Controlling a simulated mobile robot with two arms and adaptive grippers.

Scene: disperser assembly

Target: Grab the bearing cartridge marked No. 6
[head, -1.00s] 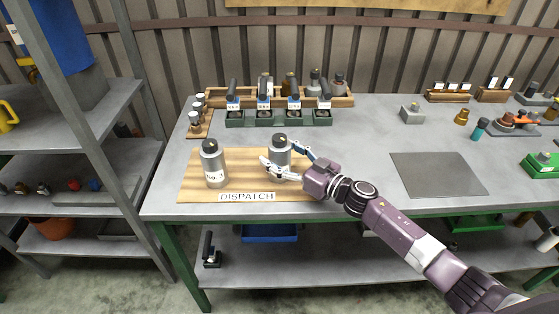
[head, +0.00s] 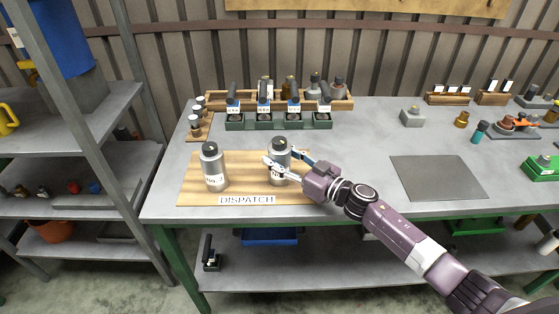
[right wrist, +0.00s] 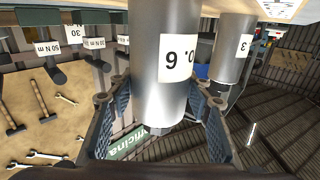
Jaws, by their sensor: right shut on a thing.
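The grey bearing cartridge marked No. 6 (head: 279,148) stands upright on the wooden dispatch board (head: 191,189). Its label reads clearly in the right wrist view (right wrist: 176,80), where the picture is upside down. My right gripper (head: 280,161) is shut on this cartridge, with one finger on each side of its body. Part of the label is hidden by a finger in the head view. A similar cartridge marked No. 3 (head: 213,166) stands upright to the left, apart from the gripper; it also shows in the right wrist view (right wrist: 233,50). My left gripper is not in view.
A green rack (head: 280,122) with several dark-handled tools stands behind, before a wooden tray (head: 343,103). A small wooden stand (head: 199,128) is at the back left. A dark grey mat (head: 438,176) lies bare to the right. The board's front edge carries a DISPATCH label (head: 247,199).

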